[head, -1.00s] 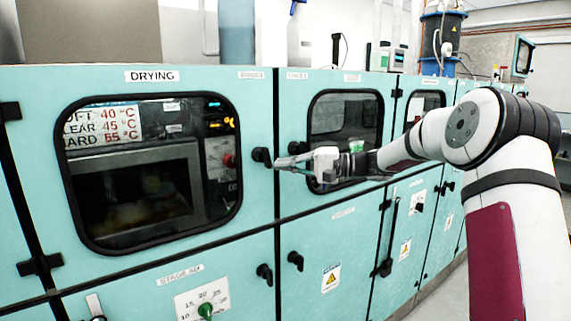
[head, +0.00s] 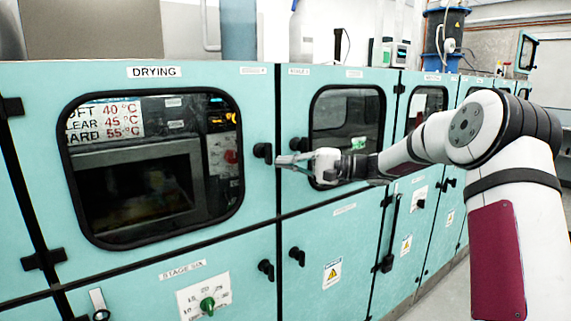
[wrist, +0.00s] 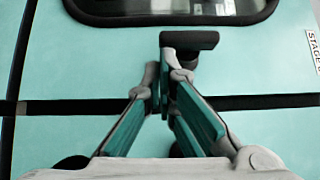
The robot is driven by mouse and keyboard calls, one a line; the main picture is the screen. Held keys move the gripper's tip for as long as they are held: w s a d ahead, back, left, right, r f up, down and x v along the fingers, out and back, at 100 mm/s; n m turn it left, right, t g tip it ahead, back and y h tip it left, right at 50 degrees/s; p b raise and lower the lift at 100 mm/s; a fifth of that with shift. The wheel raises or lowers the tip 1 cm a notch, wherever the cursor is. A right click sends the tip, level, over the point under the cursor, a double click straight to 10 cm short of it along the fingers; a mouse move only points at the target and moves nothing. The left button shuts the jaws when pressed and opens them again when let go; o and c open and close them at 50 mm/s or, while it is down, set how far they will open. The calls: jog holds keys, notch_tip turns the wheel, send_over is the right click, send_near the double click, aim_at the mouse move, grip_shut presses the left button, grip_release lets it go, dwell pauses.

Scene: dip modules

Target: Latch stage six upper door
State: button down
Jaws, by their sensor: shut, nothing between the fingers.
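The stage six upper door (head: 255,110) is the teal door with the DRYING label and a dark window; it looks flush with its frame. Its black latch handle (head: 262,152) is near the right edge. In the wrist view, the handle (wrist: 195,40) lies along the door seam. My gripper (head: 280,160) is right beside the handle, at the seam. In the wrist view, my gripper's fingertips (wrist: 166,75) are together and empty, close to one end of the handle. I cannot tell whether they touch it.
The neighbouring door (head: 295,100) on the right has its own window; my gripper hides part of it. Below is a STAGE SIX panel with a green knob (head: 207,305). Black handles (head: 266,268) (head: 297,256) stick out from the lower doors.

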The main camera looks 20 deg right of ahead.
jog(key=v, duration=1.2)
jog(key=s+a+f+n+g+h, duration=0.3)
jog(key=s+a+g+h, duration=0.4)
jog(key=s+a, duration=0.95)
jog(key=s+d+f+n+t+h, duration=0.1)
jog(key=s+h, duration=0.3)
jog(key=s, duration=0.6)
jog(key=s+d+f+n+t+h, duration=0.1)
jog(key=s+h, duration=0.4)
jog(key=s, duration=0.6)
jog(key=shift+d+f+n+t, duration=0.3)
jog(key=shift+d+f+t, duration=0.15)
jog(key=shift+d+t, duration=0.5)
jog(key=shift+s, duration=0.1)
